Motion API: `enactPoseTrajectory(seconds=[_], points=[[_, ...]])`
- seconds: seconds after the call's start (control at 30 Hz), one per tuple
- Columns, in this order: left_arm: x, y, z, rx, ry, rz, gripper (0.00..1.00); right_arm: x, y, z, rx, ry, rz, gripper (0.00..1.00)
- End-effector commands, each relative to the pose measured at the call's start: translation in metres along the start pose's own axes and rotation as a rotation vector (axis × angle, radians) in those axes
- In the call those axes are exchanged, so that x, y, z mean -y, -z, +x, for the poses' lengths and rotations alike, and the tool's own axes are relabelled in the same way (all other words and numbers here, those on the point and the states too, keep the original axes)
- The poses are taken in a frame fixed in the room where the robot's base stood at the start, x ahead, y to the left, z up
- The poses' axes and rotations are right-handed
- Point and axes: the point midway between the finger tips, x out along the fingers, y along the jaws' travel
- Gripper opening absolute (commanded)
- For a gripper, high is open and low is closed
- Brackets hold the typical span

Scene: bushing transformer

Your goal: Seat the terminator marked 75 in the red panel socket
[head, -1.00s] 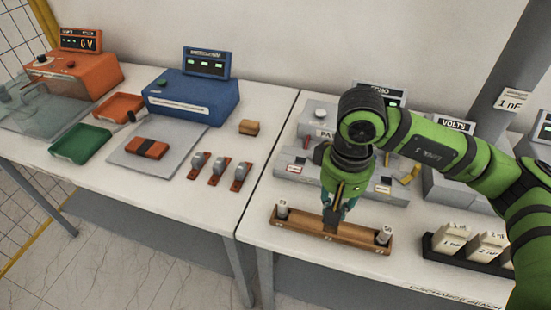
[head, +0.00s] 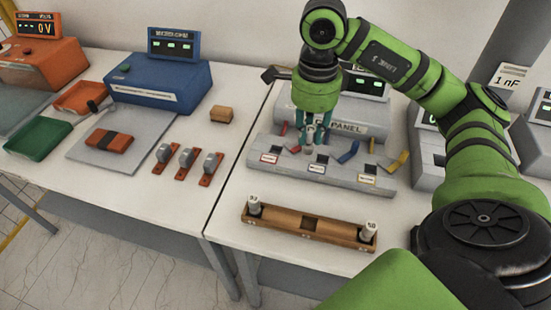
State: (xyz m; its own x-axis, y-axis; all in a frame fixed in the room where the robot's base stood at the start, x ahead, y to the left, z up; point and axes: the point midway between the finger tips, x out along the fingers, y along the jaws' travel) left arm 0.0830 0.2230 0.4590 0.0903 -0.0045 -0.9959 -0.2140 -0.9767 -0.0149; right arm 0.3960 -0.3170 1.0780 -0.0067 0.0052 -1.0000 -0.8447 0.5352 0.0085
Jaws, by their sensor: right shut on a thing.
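My right gripper (head: 313,138) points down over the grey panel (head: 262,170), shut on a terminator (head: 307,150) that is mostly hidden between its fingers; its mark cannot be read. The panel's front has a red-tagged socket (head: 274,149) at left, a blue-tagged one (head: 322,159) in the middle and a yellow-tagged one (head: 369,169) at right. The gripper is between the red and blue sockets; I cannot tell its height. The wooden rack (head: 283,222) holds a terminator (head: 254,205) at left, its mark unclear, and one marked 50 (head: 369,231) at right. Its middle slot is empty.
Red, blue and yellow levers stand on the panel behind the sockets. Grey instruments stand behind and right of it. On the left table are a blue instrument (head: 165,85), trays, a wooden block (head: 221,114) and several switches. The table between panel and rack is clear.

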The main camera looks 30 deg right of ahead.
Motion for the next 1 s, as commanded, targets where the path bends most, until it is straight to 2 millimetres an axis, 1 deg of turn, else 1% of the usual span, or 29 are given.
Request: enactPoseTrajectory(seconds=[0.03, 0.13, 0.2, 0.33, 0.47, 0.57, 0.7, 0.8, 0.9, 1.0], points=[[0.002, 0.000, 0.004, 0.000, 0.002, 0.001, 0.47, 0.003, 0.008, 0.001, -0.002, 0.002, 0.110, 0.00], [0.002, -0.001, 0.007, 0.000, 0.003, 0.001, 0.47, 0.006, 0.018, -0.004, -0.001, 0.005, 0.289, 0.00], [0.002, -0.001, 0.008, -0.001, 0.003, 0.001, 0.47, 0.007, 0.023, -0.006, 0.000, 0.007, 0.373, 0.00], [0.002, 0.000, 0.007, -0.001, 0.003, 0.000, 0.47, 0.011, 0.023, -0.006, 0.000, 0.006, 0.449, 0.00], [0.003, 0.001, 0.001, -0.002, 0.003, 0.000, 0.47, 0.022, 0.006, 0.005, 0.001, 0.001, 0.458, 0.00], [0.003, 0.002, -0.005, -0.002, 0.003, 0.000, 0.47, 0.036, -0.013, 0.018, 0.002, 0.000, 0.456, 0.00], [0.003, 0.003, -0.018, -0.002, 0.003, -0.001, 0.47, 0.057, -0.037, 0.035, 0.000, 0.001, 0.458, 0.00], [0.002, 0.004, -0.024, -0.003, 0.002, -0.001, 0.47, 0.068, -0.051, 0.047, -0.001, 0.004, 0.457, 0.00], [0.001, 0.004, -0.027, -0.003, 0.001, -0.002, 0.47, 0.077, -0.060, 0.055, 0.000, 0.005, 0.458, 0.00], [0.001, 0.005, -0.029, -0.003, 0.000, -0.002, 0.47, 0.081, -0.064, 0.060, -0.001, 0.008, 0.456, 0.00]])
